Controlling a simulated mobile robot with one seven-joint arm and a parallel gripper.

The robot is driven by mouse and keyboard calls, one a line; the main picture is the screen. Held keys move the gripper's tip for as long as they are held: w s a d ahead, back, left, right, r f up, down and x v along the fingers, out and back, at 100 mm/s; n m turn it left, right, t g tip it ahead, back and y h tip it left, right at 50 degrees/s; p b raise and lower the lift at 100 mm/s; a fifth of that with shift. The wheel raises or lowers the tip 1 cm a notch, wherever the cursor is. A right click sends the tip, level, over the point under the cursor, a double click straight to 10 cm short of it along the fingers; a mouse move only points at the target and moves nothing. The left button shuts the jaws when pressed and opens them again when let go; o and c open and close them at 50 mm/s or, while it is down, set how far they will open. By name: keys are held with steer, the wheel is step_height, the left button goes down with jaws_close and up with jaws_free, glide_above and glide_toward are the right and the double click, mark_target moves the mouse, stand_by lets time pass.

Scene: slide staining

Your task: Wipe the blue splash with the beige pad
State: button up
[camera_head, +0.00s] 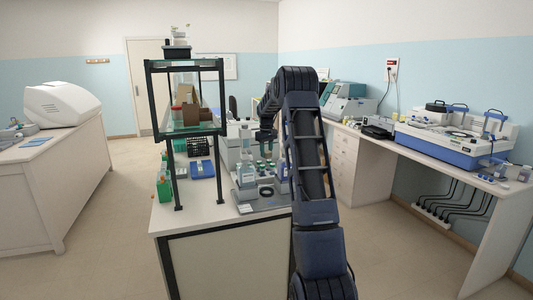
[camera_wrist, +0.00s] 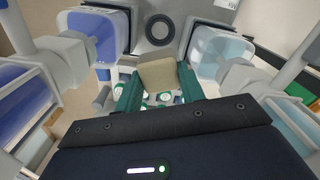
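The beige pad (camera_wrist: 158,74) sits between the teal fingers of my gripper (camera_wrist: 160,82) in the wrist view, with a finger against each side. My gripper is shut on it. In the head view my gripper (camera_head: 265,138) hangs down over the middle bench, and the pad cannot be made out there. I cannot make out a blue splash in either view; my arm and the bottles cover part of the bench.
Large bottles stand close on both sides in the wrist view, one with blue liquid (camera_wrist: 92,35) and one paler (camera_wrist: 222,52). A grey plate with a black ring (camera_wrist: 160,30) lies beyond the pad. A black-framed shelf (camera_head: 185,130) stands left of my arm.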

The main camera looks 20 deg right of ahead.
steer(key=c, duration=0.3)
glide_toward(268, 203)
steer(key=shift+a+f, duration=0.15)
steer(key=shift+f, duration=2.3)
steer(key=shift+d+f, duration=0.45)
steer(key=shift+d, duration=0.05)
steer(key=shift+d+f, duration=0.15)
steer(key=shift+d, duration=1.35)
steer(key=shift+a, duration=2)
step_height(268, 203, up, 8)
